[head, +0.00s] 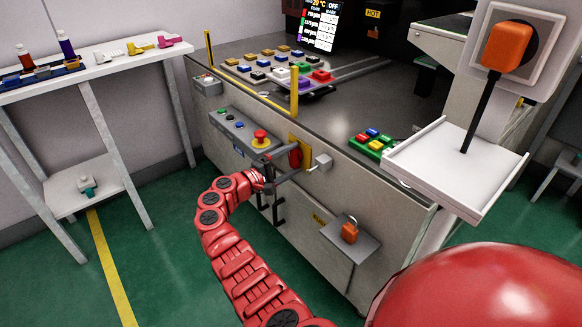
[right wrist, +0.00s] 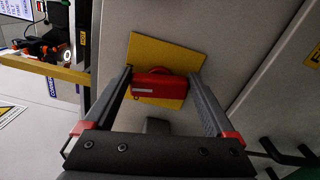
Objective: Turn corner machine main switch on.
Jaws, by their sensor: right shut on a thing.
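The main switch (head: 295,157) is a red handle on a yellow plate, on the front corner of the grey machine (head: 330,204). In the right wrist view the red handle (right wrist: 160,83) lies across the yellow plate (right wrist: 172,50), between my fingers. My right gripper (head: 299,160) reaches it from the front. In the right wrist view the gripper (right wrist: 160,78) has one finger at each end of the handle and is shut on it. Part of the switch is hidden by the fingers in the head view. My left gripper is not in view.
A button box with a red emergency stop (head: 260,138) sits left of the switch. A small grey box (head: 322,162) is close on its right, and a shelf with an orange padlock (head: 350,232) below. A yellow post (head: 294,92) rises above the edge.

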